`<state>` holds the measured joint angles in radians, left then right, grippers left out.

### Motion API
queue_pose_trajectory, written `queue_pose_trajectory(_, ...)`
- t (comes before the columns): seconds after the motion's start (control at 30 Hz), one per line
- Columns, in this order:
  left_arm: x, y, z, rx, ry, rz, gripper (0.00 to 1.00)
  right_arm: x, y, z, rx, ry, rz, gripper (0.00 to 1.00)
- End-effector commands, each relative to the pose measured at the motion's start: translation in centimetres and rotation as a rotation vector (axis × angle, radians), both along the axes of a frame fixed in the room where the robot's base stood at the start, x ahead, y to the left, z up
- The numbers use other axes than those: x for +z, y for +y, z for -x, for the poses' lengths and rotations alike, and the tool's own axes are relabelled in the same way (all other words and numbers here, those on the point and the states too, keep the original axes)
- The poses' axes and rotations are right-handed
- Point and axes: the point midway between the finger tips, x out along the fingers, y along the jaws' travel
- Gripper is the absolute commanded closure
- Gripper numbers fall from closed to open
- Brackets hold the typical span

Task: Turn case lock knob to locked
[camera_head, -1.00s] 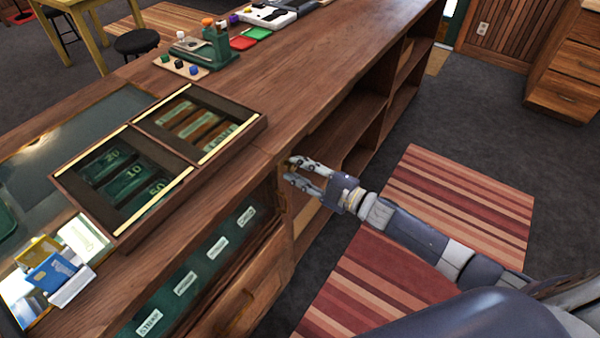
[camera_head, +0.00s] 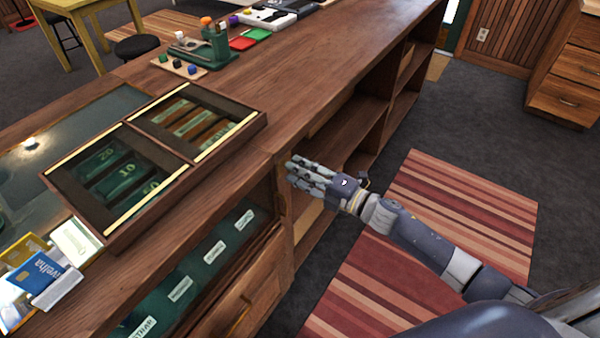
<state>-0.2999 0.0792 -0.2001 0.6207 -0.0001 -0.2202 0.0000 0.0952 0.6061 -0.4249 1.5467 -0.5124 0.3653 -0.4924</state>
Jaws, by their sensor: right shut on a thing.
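The wooden counter case (camera_head: 203,258) has a glass front with several labelled places behind it, at lower left to centre. My right gripper (camera_head: 291,172) reaches in from the right and is against the upright post at the case's right end. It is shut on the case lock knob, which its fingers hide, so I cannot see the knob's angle. My left gripper is not in view.
On the counter top (camera_head: 310,85) stand a cash tray (camera_head: 252,133), a card holder (camera_head: 62,290) and a green tool stand (camera_head: 214,45). Open shelves (camera_head: 350,125) lie beyond the gripper. A striped rug (camera_head: 465,205) covers clear floor at right.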

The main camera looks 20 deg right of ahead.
Motion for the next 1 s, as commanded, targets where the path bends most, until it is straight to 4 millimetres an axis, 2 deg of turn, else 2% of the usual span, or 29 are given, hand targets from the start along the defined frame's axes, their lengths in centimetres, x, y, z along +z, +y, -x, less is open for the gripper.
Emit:
queue_pose_trajectory(0.43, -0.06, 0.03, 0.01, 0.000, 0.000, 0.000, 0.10, -0.04, 0.06, 0.06, 0.002, -0.006, 0.009, 0.97)
queue_pose_trajectory(0.47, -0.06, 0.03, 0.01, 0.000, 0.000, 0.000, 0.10, -0.04, 0.07, 0.06, 0.002, -0.006, 0.009, 0.68)
queue_pose_trajectory(0.53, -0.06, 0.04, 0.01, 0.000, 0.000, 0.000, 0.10, -0.05, 0.06, 0.06, 0.002, -0.006, 0.009, 0.54)
queue_pose_trajectory(0.87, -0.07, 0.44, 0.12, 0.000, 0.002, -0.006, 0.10, -0.04, -0.03, 0.08, 0.001, -0.005, 0.009, 0.54)
queue_pose_trajectory(1.0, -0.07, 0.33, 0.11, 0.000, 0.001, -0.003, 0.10, -0.13, -0.64, 0.86, 0.000, -0.004, 0.008, 0.54)
